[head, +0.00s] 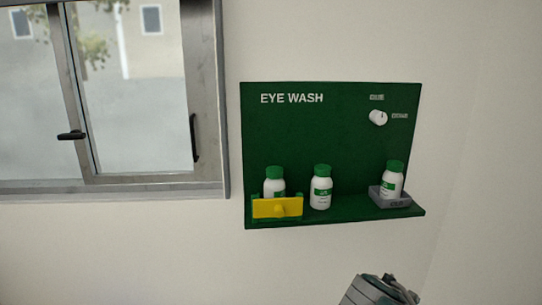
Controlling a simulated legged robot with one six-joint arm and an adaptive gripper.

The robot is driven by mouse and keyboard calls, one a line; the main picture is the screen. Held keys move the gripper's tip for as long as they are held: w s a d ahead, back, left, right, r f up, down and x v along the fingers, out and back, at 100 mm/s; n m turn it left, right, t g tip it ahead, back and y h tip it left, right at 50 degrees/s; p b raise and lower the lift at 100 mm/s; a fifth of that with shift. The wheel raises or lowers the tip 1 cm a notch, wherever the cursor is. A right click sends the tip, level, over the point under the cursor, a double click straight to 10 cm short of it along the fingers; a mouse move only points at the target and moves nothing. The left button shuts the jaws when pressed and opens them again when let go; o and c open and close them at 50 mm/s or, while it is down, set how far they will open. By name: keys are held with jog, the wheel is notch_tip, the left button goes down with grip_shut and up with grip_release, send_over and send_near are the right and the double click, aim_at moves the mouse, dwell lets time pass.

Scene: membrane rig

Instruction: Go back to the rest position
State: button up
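My gripper or the end of my arm (379,290) shows as a grey shape at the bottom edge, right of centre. It is below the green eye wash station (280,130) on the wall, apart from it. Only its top part is in view, and its fingers cannot be made out. Whether it holds anything is hidden.
The station's shelf holds a left bottle (274,174) behind a yellow piece (278,207), a middle bottle (321,188), and a right bottle (393,181) at a grey holder (397,202). A white knob (378,118) is at upper right. A window (130,90) is at left.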

jog(key=s+a+m+y, duration=0.7)
jog(key=s+m, duration=0.1)
jog(key=shift+s+a+f+y, duration=0.3)
jog(key=shift+s+a+f, duration=0.05)
jog(key=shift+a+f, duration=0.05)
